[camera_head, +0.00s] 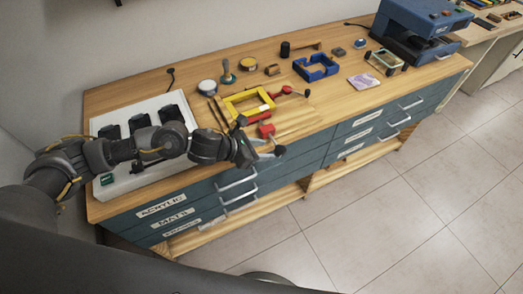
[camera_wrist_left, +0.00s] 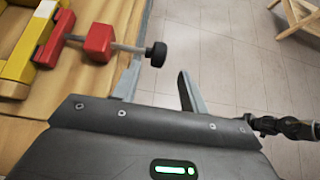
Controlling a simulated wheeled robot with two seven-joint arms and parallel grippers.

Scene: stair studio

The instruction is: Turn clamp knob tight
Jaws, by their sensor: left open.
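A red clamp (camera_head: 267,130) holds the near side of a yellow frame (camera_head: 238,107) at the table's front edge. Its black knob (camera_head: 280,150) sits at the end of a metal screw, out past the edge. In the left wrist view, the red clamp (camera_wrist_left: 99,42) is at upper left and the knob (camera_wrist_left: 157,54) is near the middle. My left gripper (camera_wrist_left: 160,68) is open, one finger on each side of the knob's line. The knob appears at or just beyond the fingertips; contact cannot be told. My right gripper is not in view.
A second red clamp (camera_head: 286,90) is at the frame's far right corner. A blue frame (camera_head: 316,68) and a blue machine (camera_head: 415,30) stand farther right. A white tray (camera_head: 105,125) with black items lies under my left arm. Drawer handles (camera_head: 236,180) stick out below; the floor is clear.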

